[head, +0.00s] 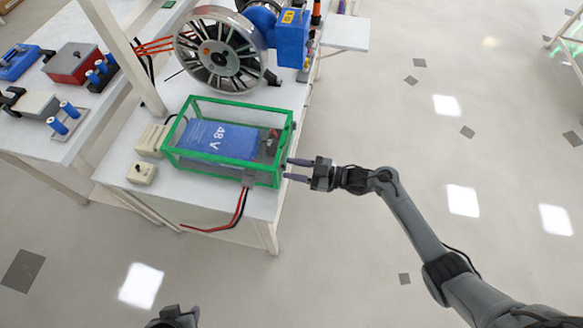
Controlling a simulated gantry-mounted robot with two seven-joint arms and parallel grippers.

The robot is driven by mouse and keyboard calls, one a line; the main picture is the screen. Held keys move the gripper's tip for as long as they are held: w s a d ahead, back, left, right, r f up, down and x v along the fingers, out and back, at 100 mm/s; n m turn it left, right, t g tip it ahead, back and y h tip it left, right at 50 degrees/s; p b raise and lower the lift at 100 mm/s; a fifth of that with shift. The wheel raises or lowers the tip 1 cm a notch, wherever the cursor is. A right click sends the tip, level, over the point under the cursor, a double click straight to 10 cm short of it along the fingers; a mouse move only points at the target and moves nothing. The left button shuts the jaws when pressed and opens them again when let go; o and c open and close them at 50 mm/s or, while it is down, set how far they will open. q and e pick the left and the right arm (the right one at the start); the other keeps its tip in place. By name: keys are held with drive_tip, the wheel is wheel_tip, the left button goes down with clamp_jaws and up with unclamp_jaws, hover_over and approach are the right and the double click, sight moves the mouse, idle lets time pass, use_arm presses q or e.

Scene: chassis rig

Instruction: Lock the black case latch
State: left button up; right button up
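A clear case with a green frame (183,155) stands on the white table and holds a blue block marked 48 V (220,139). I cannot single out the black case latch for certain; small dark parts show at the case's right end, and a grey fitting (248,179) sits at its lower front edge. My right gripper (288,169) is open, with two dark fingers pointing left at the case's right end. Nothing shows between its fingers. I cannot tell whether the fingertips touch the case. My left gripper (175,318) shows only partly at the bottom edge.
A spoked wheel with a blue motor (291,38) stands behind the case. Beige boxes (142,173) sit to its left. Another table at left carries a red box (72,62).

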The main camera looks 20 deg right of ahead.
drive_tip(key=shift+w+a, duration=0.25)
drive_tip(key=shift+a, duration=0.2)
clamp_jaws()
drive_tip(key=m+p, duration=0.1)
drive_tip(key=m, duration=0.1)
drive_tip(key=shift+w+d+m, duration=0.1)
drive_tip(key=shift+m, duration=0.2)
unclamp_jaws()
